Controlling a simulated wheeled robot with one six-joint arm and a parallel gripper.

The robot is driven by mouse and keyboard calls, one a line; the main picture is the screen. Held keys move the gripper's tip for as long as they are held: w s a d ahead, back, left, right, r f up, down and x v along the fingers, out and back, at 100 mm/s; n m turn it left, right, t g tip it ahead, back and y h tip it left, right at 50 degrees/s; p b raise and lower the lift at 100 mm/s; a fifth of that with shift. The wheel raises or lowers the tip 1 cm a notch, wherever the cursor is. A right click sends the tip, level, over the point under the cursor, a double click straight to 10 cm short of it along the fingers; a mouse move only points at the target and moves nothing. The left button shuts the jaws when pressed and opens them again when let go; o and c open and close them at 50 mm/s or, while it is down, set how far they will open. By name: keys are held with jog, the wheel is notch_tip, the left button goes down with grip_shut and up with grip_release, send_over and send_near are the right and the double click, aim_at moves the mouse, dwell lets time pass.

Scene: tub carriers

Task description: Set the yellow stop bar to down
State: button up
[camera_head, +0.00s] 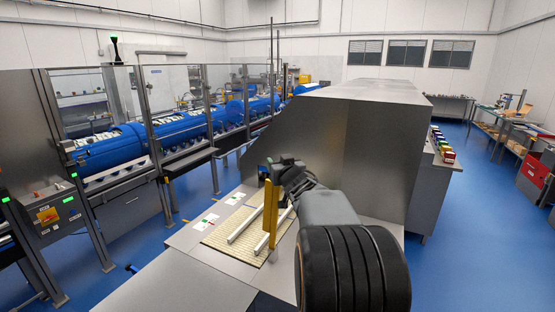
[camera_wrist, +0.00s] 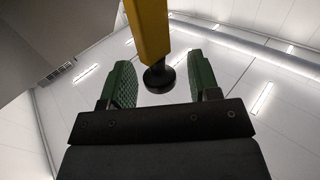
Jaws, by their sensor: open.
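The yellow stop bar (camera_head: 271,212) stands upright over the ribbed mat and pale rails on the steel bench in the head view. In the wrist view the bar (camera_wrist: 150,30) comes in from the top and ends in a black round knob (camera_wrist: 158,78). My gripper (camera_head: 281,172) is at the upper part of the bar, partly hidden behind my own arm. In the wrist view its green finger pads (camera_wrist: 162,84) are apart, with the knob between them. Gaps show on both sides, so neither pad appears to touch it.
The rails (camera_head: 245,224) lie on the mat (camera_head: 222,240) left of the bar. A large steel housing (camera_head: 370,110) rises behind and to the right of my arm. Blue drums (camera_head: 110,150) stand behind a fence at the left. Open bench surface lies at the front left.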

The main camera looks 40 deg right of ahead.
jog(key=shift+x, duration=1.05)
grip_shut()
